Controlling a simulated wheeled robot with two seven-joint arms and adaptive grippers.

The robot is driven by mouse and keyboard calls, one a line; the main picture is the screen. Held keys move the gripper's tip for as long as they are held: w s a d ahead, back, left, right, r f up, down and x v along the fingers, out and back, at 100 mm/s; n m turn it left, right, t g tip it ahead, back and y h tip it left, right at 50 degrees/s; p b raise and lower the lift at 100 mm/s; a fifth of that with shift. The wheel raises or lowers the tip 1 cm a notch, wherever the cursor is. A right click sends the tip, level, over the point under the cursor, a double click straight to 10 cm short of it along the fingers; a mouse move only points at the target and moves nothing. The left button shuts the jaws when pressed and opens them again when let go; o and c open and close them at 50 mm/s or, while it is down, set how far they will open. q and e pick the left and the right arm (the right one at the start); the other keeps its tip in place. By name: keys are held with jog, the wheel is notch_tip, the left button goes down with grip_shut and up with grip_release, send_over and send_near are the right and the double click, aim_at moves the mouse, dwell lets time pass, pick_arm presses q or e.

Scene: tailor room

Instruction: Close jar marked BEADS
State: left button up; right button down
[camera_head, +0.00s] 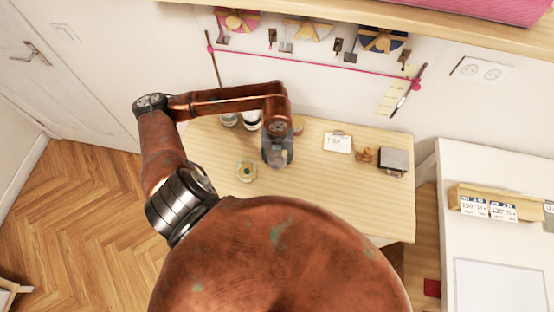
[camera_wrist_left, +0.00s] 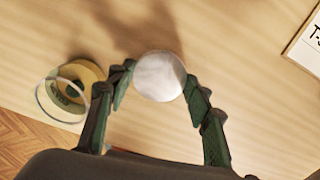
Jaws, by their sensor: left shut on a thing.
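My left gripper (camera_head: 278,160) is over the table, left of its middle. In the left wrist view its green fingers (camera_wrist_left: 159,90) are on both sides of a round pale disc-like thing (camera_wrist_left: 159,77), and they are shut on it. Whether it is a lid or a jar top I cannot tell. An open glass jar (camera_head: 246,171) stands left of the gripper; it also shows in the left wrist view (camera_wrist_left: 48,100), with yellow and green inside or beside it. More jars (camera_head: 228,119) stand at the table's back left, partly hidden by my arm. No BEADS marking is readable.
The wooden table (camera_head: 340,200) has free room at its front right. A small card (camera_head: 337,143), a brown figure (camera_head: 364,155) and a grey box (camera_head: 394,160) stand toward the back right. A round wooden thing (camera_head: 298,125) lies behind the gripper. A white desk (camera_head: 480,240) is at right.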

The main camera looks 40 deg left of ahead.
pick_arm(q)
jog(key=s+r, duration=0.1)
jog(key=r, duration=0.1)
jog(key=s+r, duration=0.2)
jog(key=s+d+r, duration=0.1)
jog(key=s+r, duration=0.1)
jog(key=shift+r, duration=0.3)
jog(key=shift+s+d+r+p, duration=0.35)
jog(key=shift+s+r+p, duration=0.3)
jog(key=shift+s+p, duration=1)
jog(key=shift+s+d+r+p, duration=0.3)
jog(key=shift+s+r+p, duration=0.3)
jog(key=shift+s+p, duration=1.05)
jog(key=shift+s+d+r+p, duration=0.35)
jog(key=shift+s+r+p, duration=0.5)
jog(key=shift+p, duration=1.4)
jog(key=shift+s+f, duration=0.1)
jog(key=shift+f, duration=0.15)
